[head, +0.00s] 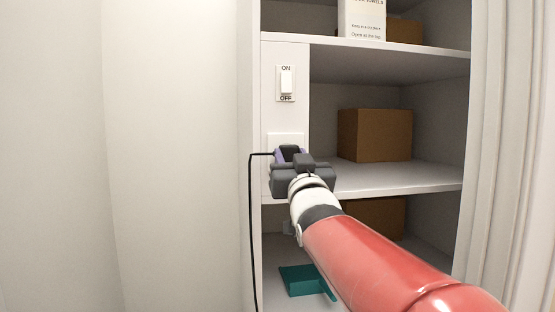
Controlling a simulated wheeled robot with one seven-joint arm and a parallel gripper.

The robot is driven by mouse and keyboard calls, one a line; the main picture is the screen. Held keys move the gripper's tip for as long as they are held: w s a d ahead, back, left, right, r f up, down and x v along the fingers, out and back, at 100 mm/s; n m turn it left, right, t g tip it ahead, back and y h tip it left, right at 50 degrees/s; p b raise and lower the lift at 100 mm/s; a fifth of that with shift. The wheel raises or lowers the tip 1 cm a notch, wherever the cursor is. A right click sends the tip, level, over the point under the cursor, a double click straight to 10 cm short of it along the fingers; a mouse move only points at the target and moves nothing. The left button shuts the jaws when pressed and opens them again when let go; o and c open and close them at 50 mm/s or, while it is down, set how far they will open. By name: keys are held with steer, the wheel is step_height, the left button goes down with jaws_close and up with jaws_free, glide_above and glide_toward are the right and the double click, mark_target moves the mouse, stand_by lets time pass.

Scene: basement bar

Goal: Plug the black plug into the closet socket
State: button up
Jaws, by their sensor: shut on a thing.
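The black plug (290,149) shows as a dark block between the fingers of my gripper (291,156), which is shut on it. A black cable (252,220) runs left from the plug and hangs down along the closet's left edge. The closet socket's white plate (285,137) is on the closet's inner left panel, below the light switch. My gripper and the plug are in front of the plate and hide most of it. I cannot tell whether the plug touches the socket or is in it.
An ON/OFF switch (286,82) is above the plate. Shelves to the right hold a brown box (375,135), another box (376,217) below and a white towel box (362,18) above. A teal dustpan (303,281) lies low down. A plain wall is left.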

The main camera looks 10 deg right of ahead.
steer(key=shift+w, duration=0.5)
steer(key=o, duration=1)
steer(key=v, duration=0.7)
steer(key=shift+s+f+b, duration=0.2)
steer(key=shift+s+b, duration=0.15)
steer(key=shift+b, duration=0.05)
